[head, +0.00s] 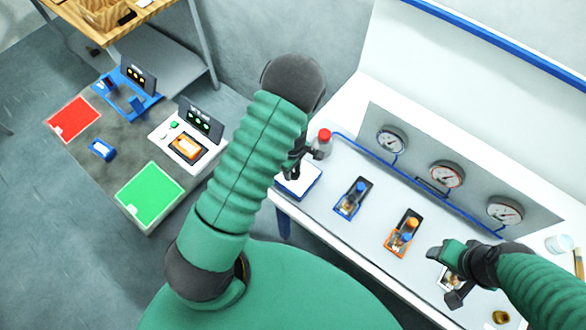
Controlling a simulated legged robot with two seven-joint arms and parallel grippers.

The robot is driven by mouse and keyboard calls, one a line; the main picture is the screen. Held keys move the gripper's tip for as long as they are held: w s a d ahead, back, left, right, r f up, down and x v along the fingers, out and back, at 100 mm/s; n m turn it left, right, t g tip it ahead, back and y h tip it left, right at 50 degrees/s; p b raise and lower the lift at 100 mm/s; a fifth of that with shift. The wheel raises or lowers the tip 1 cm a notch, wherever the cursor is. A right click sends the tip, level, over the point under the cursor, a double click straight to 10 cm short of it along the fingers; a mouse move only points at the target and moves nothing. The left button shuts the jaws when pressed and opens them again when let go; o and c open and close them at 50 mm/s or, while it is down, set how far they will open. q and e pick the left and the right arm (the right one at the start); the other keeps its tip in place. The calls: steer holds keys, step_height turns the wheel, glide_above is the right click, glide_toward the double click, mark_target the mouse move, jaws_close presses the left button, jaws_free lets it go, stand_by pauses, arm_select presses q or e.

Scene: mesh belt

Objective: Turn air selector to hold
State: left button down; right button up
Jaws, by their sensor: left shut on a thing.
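My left gripper (300,160) is at the left end of the white bench, mostly hidden behind my own green arm. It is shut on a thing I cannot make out. A red-topped grey part (323,141) stands right beside it. A white plate with a blue edge (298,181) lies just below it. No label reading air selector or hold is legible. A blue-handled fixture (352,199) and an orange fixture with two upright parts (402,234) stand along the bench. My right gripper (452,278) is over a pale plate farther right; its jaws are unclear.
Several round gauges (446,174) sit on a grey back panel, joined by a blue pipe (360,147). A jar (558,243) stands at the far right. A separate table at left holds a red mat (74,119), a green mat (150,194) and small devices.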

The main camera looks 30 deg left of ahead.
arm_select(q)
steer(key=shift+d+r, duration=0.1)
steer(key=shift+d, duration=0.45)
arm_select(e)
steer(key=shift+d, duration=0.25)
arm_select(q)
steer(key=shift+a, duration=0.15)
arm_select(e)
steer(key=shift+s+a, duration=0.1)
arm_select(q)
steer(key=shift+m, duration=0.3)
arm_select(e)
steer(key=shift+f, duration=0.15)
arm_select(q)
steer(key=m+b, duration=0.2)
steer(key=m, duration=0.1)
steer(key=m+b, duration=0.1)
steer(key=m, duration=0.4)
steer(key=shift+b, duration=0.35)
arm_select(e)
steer(key=x, duration=0.3)
steer(key=shift+s+f, duration=0.25)
steer(key=shift+s, duration=0.05)
arm_select(q)
steer(key=shift+m, duration=0.3)
steer(key=c, duration=0.9)
jaws_free()
arm_select(e)
steer(key=shift+d, duration=0.25)
